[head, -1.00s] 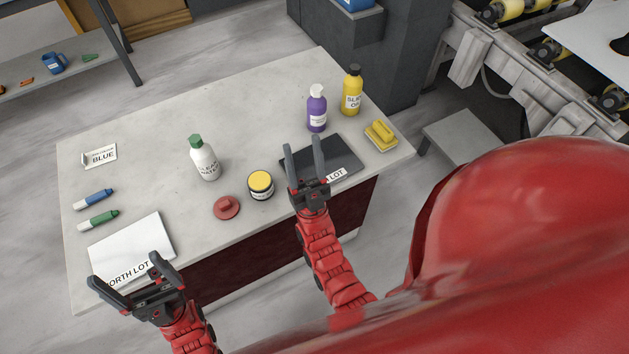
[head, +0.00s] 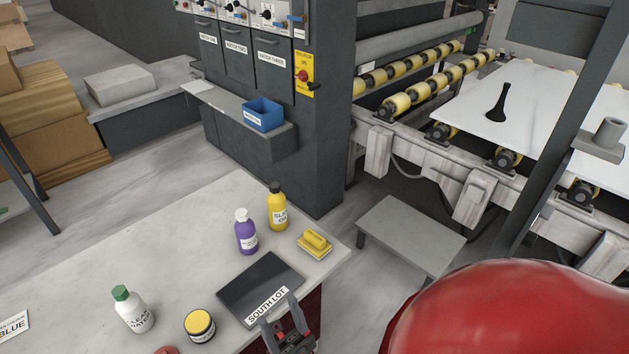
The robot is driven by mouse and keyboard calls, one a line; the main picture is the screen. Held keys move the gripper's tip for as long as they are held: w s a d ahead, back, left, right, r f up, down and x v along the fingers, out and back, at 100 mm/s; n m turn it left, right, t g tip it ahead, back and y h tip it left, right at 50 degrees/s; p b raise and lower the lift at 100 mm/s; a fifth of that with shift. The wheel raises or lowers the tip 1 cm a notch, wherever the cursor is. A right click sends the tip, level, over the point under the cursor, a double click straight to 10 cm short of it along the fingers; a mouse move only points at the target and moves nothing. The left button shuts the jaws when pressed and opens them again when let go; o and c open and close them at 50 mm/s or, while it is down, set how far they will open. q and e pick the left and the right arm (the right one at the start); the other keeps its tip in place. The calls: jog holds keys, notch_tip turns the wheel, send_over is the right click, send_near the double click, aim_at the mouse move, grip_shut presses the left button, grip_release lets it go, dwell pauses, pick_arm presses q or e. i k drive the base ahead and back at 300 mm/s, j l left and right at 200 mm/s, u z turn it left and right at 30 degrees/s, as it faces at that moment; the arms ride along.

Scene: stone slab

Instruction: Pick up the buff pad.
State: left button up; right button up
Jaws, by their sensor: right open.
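No label marks the buff pad, so I cannot tell which of two things it is. A yellow block with a raised grip (head: 315,242) sits on a pale base near the table's right corner. A round red disc (head: 166,350) is cut by the bottom edge, below the yellow-topped jar. My right gripper (head: 282,314) is open and empty at the bottom edge, over the near side of the dark South Lot mat (head: 258,285). It is apart from both the yellow block and the red disc. My left gripper is out of view.
A purple bottle (head: 246,232) and a yellow bottle (head: 277,207) stand left of the yellow block. A white bottle (head: 133,311) and a yellow-topped jar (head: 199,326) stand nearer the left. A grey bench (head: 410,232) stands beyond the right corner.

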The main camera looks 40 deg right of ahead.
aim_at(316, 246)
jog(key=z, duration=1.15)
